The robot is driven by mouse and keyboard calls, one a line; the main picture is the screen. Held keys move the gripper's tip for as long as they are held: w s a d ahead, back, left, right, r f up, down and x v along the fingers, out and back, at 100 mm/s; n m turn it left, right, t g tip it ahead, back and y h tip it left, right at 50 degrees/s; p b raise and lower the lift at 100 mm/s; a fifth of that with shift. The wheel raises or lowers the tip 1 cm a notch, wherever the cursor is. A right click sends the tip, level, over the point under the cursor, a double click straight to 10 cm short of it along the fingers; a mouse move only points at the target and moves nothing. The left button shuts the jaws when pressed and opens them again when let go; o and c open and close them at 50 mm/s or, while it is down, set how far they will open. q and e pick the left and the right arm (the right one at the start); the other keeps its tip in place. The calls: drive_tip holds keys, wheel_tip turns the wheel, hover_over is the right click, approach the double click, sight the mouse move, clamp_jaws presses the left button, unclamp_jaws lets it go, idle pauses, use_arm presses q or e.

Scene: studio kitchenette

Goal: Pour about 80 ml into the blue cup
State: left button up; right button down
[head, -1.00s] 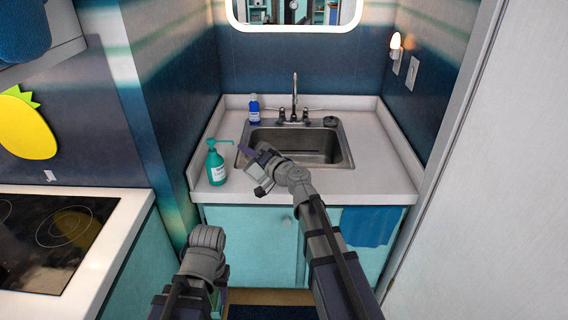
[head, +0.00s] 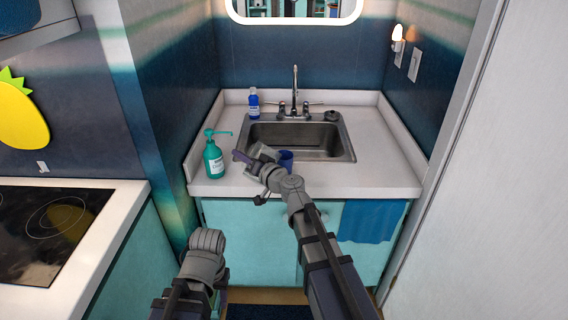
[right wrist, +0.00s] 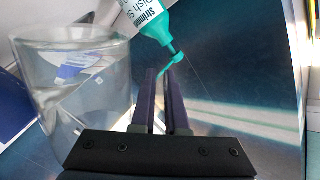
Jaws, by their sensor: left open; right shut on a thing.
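The blue cup (head: 286,158) stands at the sink's front edge, partly hidden behind my right gripper. My right gripper (head: 240,157) is over the front of the counter, just left of the cup. In the right wrist view its dark fingers (right wrist: 163,98) are close together, and a clear see-through container (right wrist: 85,90) sits right beside them. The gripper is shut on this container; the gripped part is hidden.
A green soap pump bottle (head: 213,158) stands close left of my right gripper; it also shows in the right wrist view (right wrist: 146,18). A blue bottle (head: 254,104) and the faucet (head: 294,95) are behind the sink (head: 325,153). The right counter (head: 385,165) is clear.

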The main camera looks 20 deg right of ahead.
drive_tip(key=shift+s+a+f+n+b, duration=0.2)
drive_tip(key=shift+f+n+b, duration=0.1)
drive_tip(key=shift+f+b, duration=0.15)
drive_tip(key=shift+s+a+f+n+b, duration=0.1)
drive_tip(key=shift+a+f+n+b, duration=0.05)
drive_tip(key=shift+f+n+b, duration=0.3)
drive_tip(key=shift+a, duration=0.1)
drive_tip(key=shift+r, duration=0.1)
idle(1.1)
drive_tip(key=s+a+f+n+b, duration=0.2)
drive_tip(key=a+f+n+b, duration=0.2)
drive_tip(key=f+n+b, duration=0.2)
drive_tip(key=shift+s+n+b, duration=0.2)
drive_tip(key=shift+n+b, duration=0.25)
drive_tip(key=shift+b, duration=0.1)
drive_tip(key=shift+f, duration=0.1)
